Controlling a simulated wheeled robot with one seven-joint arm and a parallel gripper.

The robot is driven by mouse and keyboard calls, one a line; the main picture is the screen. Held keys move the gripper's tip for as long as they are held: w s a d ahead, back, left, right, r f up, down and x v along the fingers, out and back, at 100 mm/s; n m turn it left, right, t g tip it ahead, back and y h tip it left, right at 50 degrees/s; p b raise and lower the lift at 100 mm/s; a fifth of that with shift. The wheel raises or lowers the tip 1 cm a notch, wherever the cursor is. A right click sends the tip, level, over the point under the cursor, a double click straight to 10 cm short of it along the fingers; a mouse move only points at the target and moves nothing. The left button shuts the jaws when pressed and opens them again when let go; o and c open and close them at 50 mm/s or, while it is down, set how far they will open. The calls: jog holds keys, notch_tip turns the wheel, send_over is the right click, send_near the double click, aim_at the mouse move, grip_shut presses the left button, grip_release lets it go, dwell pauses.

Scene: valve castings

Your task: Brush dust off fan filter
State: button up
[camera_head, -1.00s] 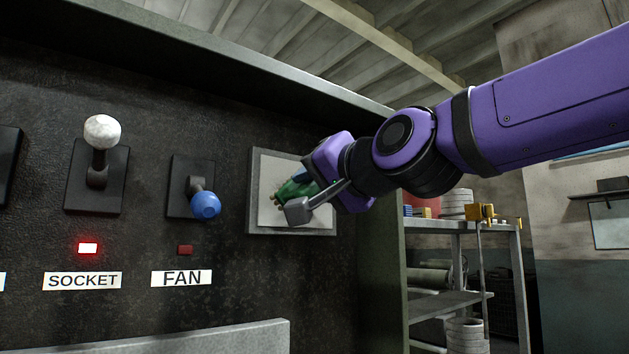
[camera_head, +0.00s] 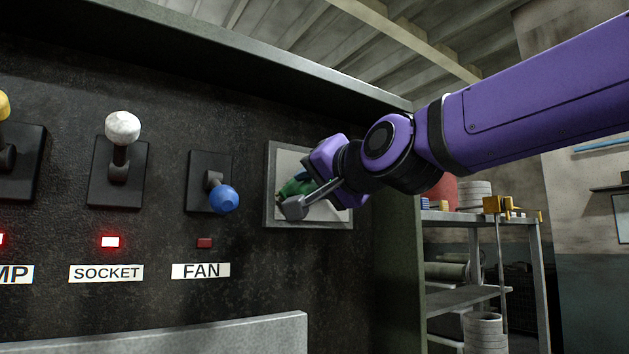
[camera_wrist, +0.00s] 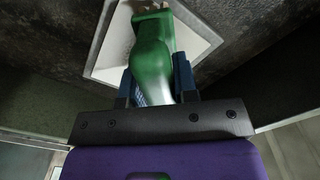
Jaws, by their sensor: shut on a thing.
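The fan filter (camera_head: 284,163) is a pale square panel in a grey frame, set in the dark wall right of the FAN lever. It also shows in the wrist view (camera_wrist: 118,38). My gripper (camera_head: 301,181) is in front of the filter and covers its middle. In the wrist view, my gripper's blue fingers (camera_wrist: 155,80) are shut on the green handle of a brush (camera_wrist: 150,55). The brush head is at the top edge, over the filter. I cannot tell whether its bristles touch. The FAN lever (camera_head: 224,199), with a blue knob, points down and its red lamp (camera_head: 205,243) is dim.
The SOCKET lever (camera_head: 122,128) has a white knob pointing up, and its lamp (camera_head: 110,242) is bright red. A grey ledge (camera_head: 210,340) runs below. A metal shelf (camera_head: 470,215) with rings and yellow parts stands right of the cabinet's side edge.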

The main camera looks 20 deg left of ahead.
jog(key=shift+x, duration=0.95)
dwell(0.4)
jog(key=shift+w+d, duration=0.1)
jog(key=shift+d, duration=0.05)
jog(key=shift+w+d, duration=1.25)
jog(key=shift+w, duration=0.15)
jog(key=w+d, duration=0.5)
jog(key=w, duration=0.1)
dwell(0.8)
jog(key=shift+a, duration=0.1)
jog(key=s+a, duration=0.5)
jog(key=s, duration=0.1)
dwell(0.9)
